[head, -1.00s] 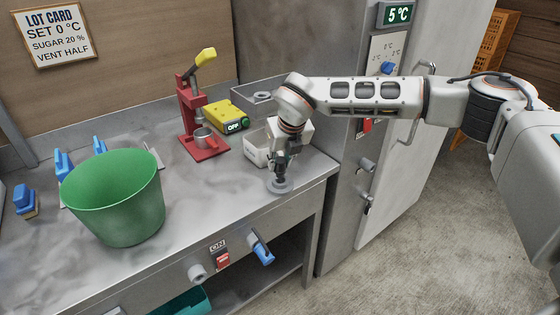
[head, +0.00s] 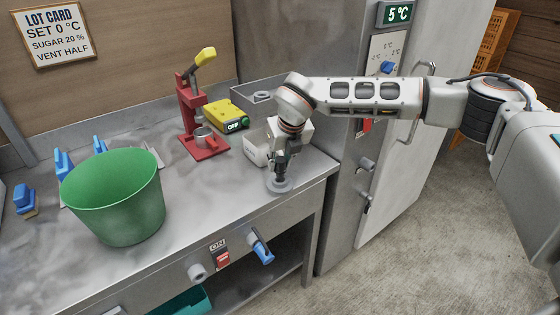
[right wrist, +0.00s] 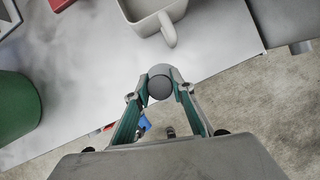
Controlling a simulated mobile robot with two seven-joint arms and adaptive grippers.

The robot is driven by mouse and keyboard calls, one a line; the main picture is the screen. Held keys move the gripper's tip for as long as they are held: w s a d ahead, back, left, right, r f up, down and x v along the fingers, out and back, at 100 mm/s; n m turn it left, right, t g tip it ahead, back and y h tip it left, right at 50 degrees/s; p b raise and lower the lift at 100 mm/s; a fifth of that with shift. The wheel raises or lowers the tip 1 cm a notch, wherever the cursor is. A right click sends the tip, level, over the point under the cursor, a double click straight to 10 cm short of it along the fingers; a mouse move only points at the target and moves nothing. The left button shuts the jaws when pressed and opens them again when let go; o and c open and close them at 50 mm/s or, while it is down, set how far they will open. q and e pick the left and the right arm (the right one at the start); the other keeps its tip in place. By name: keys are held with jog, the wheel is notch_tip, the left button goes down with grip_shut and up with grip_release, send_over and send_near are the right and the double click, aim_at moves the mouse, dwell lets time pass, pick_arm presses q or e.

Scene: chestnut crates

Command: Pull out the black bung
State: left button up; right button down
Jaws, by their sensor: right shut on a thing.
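The black bung (right wrist: 160,87) shows in the right wrist view as a dark grey round end between my fingertips. A lighter grey round fitting (right wrist: 160,70) is beside and partly behind it. In the head view this grey fitting (head: 279,186) stands on the bench near its front right corner. My right gripper (head: 279,177) points down there, and in the wrist view my right gripper (right wrist: 160,86) is shut on the bung. The fingers hide most of the bung in the head view, and I cannot tell how deep it sits. My left gripper is out of view.
A white container (head: 257,149) stands just behind my right gripper. A red press (head: 203,143), a yellow box (head: 226,116) and a green bucket (head: 118,205) stand further left on the steel bench (head: 215,190). A grey cabinet (head: 347,180) rises to the right.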

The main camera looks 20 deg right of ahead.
aim_at(280, 170)
jog(key=shift+f, duration=0.2)
jog(key=shift+f, duration=0.35)
jog(key=shift+f+b, duration=0.55)
jog(key=shift+f, duration=0.1)
jog(key=shift+f, duration=0.35)
jog(key=shift+f, duration=0.1)
jog(key=c, duration=1.6)
grip_release()
jog(key=shift+c, duration=0.2)
